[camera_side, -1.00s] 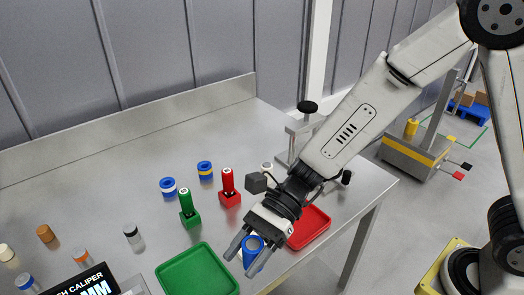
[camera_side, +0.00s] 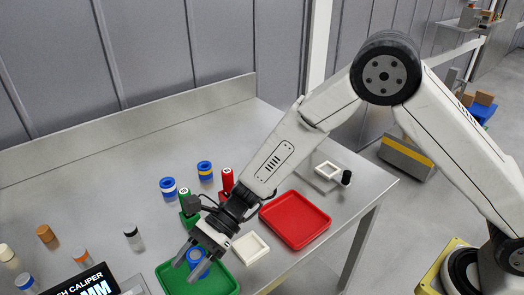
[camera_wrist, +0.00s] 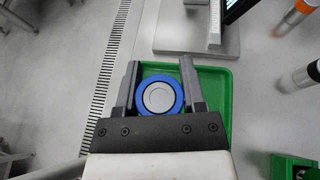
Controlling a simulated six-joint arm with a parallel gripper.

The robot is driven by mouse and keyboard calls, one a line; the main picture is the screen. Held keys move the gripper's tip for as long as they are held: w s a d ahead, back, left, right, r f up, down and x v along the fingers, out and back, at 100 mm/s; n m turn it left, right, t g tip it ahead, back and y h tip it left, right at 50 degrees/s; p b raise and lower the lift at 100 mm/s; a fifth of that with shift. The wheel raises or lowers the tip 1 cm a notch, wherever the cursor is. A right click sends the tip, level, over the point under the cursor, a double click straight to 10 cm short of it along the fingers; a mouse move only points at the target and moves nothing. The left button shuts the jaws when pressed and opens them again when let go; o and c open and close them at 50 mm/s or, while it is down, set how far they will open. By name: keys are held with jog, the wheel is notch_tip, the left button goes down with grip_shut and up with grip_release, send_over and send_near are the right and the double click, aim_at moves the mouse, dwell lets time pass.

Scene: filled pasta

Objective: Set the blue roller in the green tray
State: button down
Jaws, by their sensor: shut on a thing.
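The blue roller (camera_side: 197,263) is gripped between the two fingers of my gripper (camera_side: 187,262). In the wrist view the blue roller (camera_wrist: 143,98) shows end-on, a blue ring around a pale grey round face, with a finger of my gripper (camera_wrist: 159,88) on each side. The green tray (camera_side: 168,283) lies below it on the steel table, partly hidden by the gripper. It also shows around and behind the roller in the wrist view (camera_wrist: 218,82). The roller is over the tray's area; I cannot tell whether it touches the floor.
A red tray (camera_side: 296,220) and a white square frame (camera_side: 264,248) lie to the right. A green-handled stamp (camera_side: 185,198), a red-handled stamp (camera_side: 227,179) and blue rings (camera_side: 168,188) stand behind. A caliper display (camera_side: 88,284) is left of the tray, with several small cylinders beyond.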

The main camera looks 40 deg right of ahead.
jog(key=shift+w+a+f, duration=0.35)
jog(key=shift+w+f, duration=0.15)
jog(key=shift+f, duration=0.15)
jog(key=shift+f, duration=0.1)
jog(key=shift+w+a+f, duration=0.1)
jog(key=shift+w+f, duration=0.05)
jog(key=shift+f, duration=1.6)
jog(key=shift+f, duration=0.15)
jog(key=shift+c, duration=0.9)
grip_release()
jog(key=v, duration=1.2)
